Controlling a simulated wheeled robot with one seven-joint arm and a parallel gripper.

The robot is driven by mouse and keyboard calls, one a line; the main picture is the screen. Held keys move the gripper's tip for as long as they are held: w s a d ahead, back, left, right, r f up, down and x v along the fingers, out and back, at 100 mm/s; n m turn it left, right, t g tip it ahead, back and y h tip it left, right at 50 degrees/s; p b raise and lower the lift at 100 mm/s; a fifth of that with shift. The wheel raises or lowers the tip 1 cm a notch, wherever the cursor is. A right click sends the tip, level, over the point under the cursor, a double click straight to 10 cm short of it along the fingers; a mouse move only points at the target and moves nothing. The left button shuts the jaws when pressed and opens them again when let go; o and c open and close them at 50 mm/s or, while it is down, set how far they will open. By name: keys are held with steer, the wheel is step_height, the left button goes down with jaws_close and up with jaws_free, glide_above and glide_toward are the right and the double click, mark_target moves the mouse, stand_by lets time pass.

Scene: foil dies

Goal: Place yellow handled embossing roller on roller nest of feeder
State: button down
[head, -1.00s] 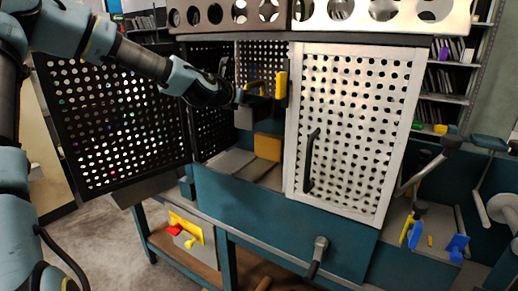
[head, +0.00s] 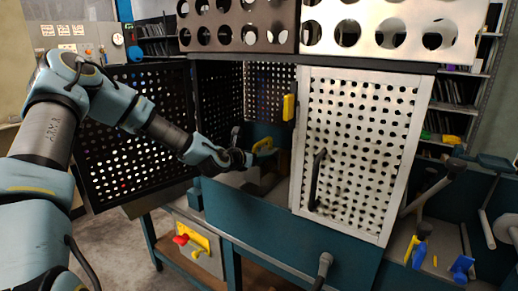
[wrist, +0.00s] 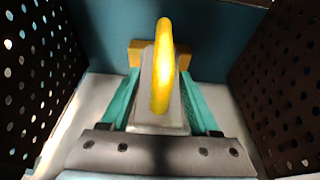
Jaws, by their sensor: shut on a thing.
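The yellow handled roller shows in the wrist view as an upright yellow handle (wrist: 162,75) on a grey body between my gripper's teal fingers (wrist: 160,110). My gripper (head: 248,159) is shut on it, low inside the perforated enclosure, and the yellow handle (head: 264,145) shows just beyond the fingers in the head view. A yellow-orange block (wrist: 136,50) sits behind the roller against the blue wall. I cannot make out the roller nest of the feeder apart from the pale floor (wrist: 80,118) and this block. Whether the roller touches the floor is unclear.
A white perforated door (head: 360,150) with a black handle closes the right half. A black perforated door (head: 125,130) stands open at left. A yellow block (head: 288,107) is at the white door's edge. The blue front wall (head: 270,228) runs below the opening.

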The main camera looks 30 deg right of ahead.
steer(key=shift+f+p, duration=0.35)
steer(key=shift+f, duration=1.1)
steer(key=shift+f, duration=0.1)
steer(key=shift+c, duration=0.6)
jaws_free()
steer(key=shift+f, duration=0.15)
steer(key=shift+a, duration=0.1)
steer(key=b+v, duration=0.3)
steer(key=v, duration=0.9)
